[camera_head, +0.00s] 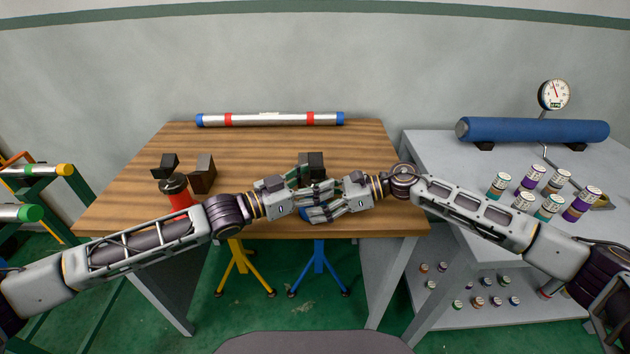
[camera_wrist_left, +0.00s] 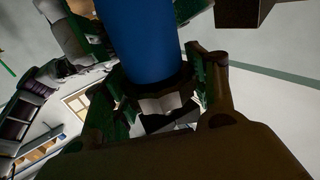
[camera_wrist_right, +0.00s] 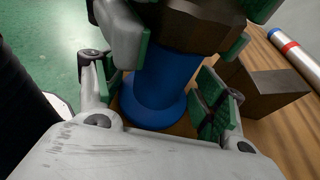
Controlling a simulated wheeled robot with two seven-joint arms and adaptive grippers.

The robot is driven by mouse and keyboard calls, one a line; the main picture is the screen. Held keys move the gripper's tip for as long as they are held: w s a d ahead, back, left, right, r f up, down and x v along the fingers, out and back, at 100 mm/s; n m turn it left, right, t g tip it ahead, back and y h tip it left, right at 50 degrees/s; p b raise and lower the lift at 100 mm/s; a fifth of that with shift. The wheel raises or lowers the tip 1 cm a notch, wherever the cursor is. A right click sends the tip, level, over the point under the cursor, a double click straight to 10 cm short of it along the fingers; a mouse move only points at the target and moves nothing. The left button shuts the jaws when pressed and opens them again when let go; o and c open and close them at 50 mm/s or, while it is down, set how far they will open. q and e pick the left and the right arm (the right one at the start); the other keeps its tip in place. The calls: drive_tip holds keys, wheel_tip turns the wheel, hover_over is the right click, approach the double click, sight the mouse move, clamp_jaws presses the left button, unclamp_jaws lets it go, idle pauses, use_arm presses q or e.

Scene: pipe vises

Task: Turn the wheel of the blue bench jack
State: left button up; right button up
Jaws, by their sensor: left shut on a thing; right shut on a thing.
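The blue bench jack (camera_head: 316,215) stands at the table's front edge, mostly hidden behind my grippers in the head view. Its blue body shows in the left wrist view (camera_wrist_left: 145,40) and the right wrist view (camera_wrist_right: 155,95). A dark faceted wheel (camera_wrist_right: 185,25) sits at one end of the body. My left gripper (camera_head: 308,193) is the higher one, and its green-padded fingers are around the dark wheel (camera_wrist_left: 150,82). My right gripper (camera_head: 325,210) is just below, its fingers on both sides of the blue body. Exact finger contact is partly hidden.
A red bench jack (camera_head: 179,196) and dark blocks (camera_head: 203,172) stand to the left on the wooden table (camera_head: 260,150). A silver pipe (camera_head: 270,119) lies at the back. The grey bench (camera_head: 440,165) at right holds a blue cylinder (camera_head: 530,130) and several cans.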

use_arm(q)
drive_tip(key=shift+s+d+f+n+t+y, duration=0.25)
drive_tip(key=shift+n+t+y, duration=0.15)
drive_tip(key=shift+n+t, duration=0.1)
idle(0.5)
drive_tip(key=shift+w+a+f+n+t+y, duration=0.1)
drive_tip(key=shift+a+n+t+y, duration=0.1)
drive_tip(key=shift+n+t+y, duration=0.25)
drive_tip(key=shift+w+a+n+t+y, duration=0.15)
drive_tip(key=shift+n+t+y, duration=0.1)
drive_tip(key=shift+t, duration=0.3)
use_arm(e)
drive_tip(key=shift+w+d, duration=0.1)
use_arm(q)
drive_tip(key=shift+w+a+y, duration=0.15)
drive_tip(key=shift+a+y, duration=0.15)
use_arm(e)
drive_tip(key=shift+r, duration=0.15)
idle(0.8)
use_arm(q)
drive_tip(key=o, duration=1.1)
drive_tip(key=shift+c, duration=0.2)
drive_tip(key=shift+d, duration=0.1)
drive_tip(key=v, duration=1.2)
drive_tip(key=shift+f, duration=0.1)
